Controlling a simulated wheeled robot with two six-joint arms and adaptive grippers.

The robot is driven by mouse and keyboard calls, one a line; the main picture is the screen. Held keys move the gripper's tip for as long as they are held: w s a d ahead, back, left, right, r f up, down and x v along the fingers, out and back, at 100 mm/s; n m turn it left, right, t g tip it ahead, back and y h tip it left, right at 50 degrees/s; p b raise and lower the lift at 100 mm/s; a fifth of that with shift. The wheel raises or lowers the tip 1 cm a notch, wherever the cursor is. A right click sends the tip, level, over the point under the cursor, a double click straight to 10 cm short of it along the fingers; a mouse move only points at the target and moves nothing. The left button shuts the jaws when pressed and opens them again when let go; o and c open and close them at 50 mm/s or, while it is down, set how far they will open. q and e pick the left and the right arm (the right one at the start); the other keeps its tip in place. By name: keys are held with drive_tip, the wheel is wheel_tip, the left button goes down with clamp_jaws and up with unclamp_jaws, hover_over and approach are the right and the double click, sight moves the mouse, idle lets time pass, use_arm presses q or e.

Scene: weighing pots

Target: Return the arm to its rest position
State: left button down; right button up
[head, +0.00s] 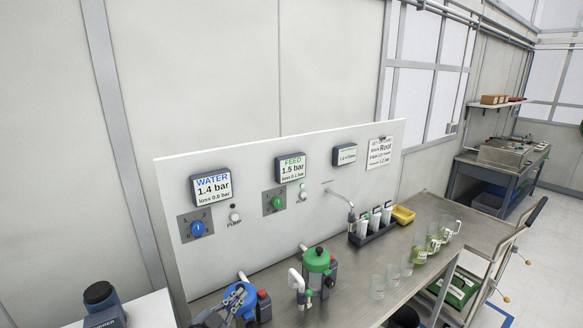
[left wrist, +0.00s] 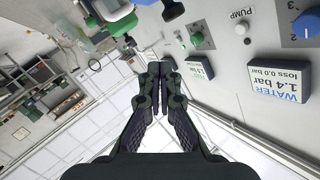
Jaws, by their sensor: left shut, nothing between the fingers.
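My left gripper (head: 232,300) is low in the head view, in front of the blue-topped pot (head: 242,302) and partly covering it. In the left wrist view its dark fingers (left wrist: 157,90) lie together with nothing between them. I cannot tell from the head view whether it touches the pot. My right gripper does not show.
A green-lidded pot (head: 318,262) stands on the metal bench (head: 350,285) beside the blue one. Behind is a white panel (head: 255,170) with a WATER display (head: 212,188) and FEED display (head: 291,167). Glass mugs (head: 419,252) and a yellow tray (head: 403,215) stand further right.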

use_arm(q)
drive_tip(key=s+a+f+n+g+y, duration=0.1)
drive_tip(key=s+f+n+g, duration=0.15)
drive_tip(key=s+f, duration=0.4)
drive_tip(key=s+a+f+n+g+y, duration=0.1)
drive_tip(key=s+f+g+y, duration=0.2)
drive_tip(key=s, duration=0.6)
drive_tip(key=s+a+f+n+g+y, duration=0.25)
drive_tip(key=s+a+n+g, duration=0.45)
drive_tip(key=s, duration=0.5)
drive_tip(key=s+a+f, duration=0.1)
drive_tip(key=a+f, duration=0.1)
drive_tip(key=f, duration=1.1)
drive_tip(key=s+a+f, duration=0.2)
drive_tip(key=f, duration=1.2)
drive_tip(key=s+f+g, duration=0.1)
drive_tip(key=s+f, duration=1.4)
drive_tip(key=s, duration=0.2)
drive_tip(key=shift+s+a+f+y, duration=0.2)
drive_tip(key=shift+s+a+y, duration=0.2)
drive_tip(key=shift+a+y, duration=0.05)
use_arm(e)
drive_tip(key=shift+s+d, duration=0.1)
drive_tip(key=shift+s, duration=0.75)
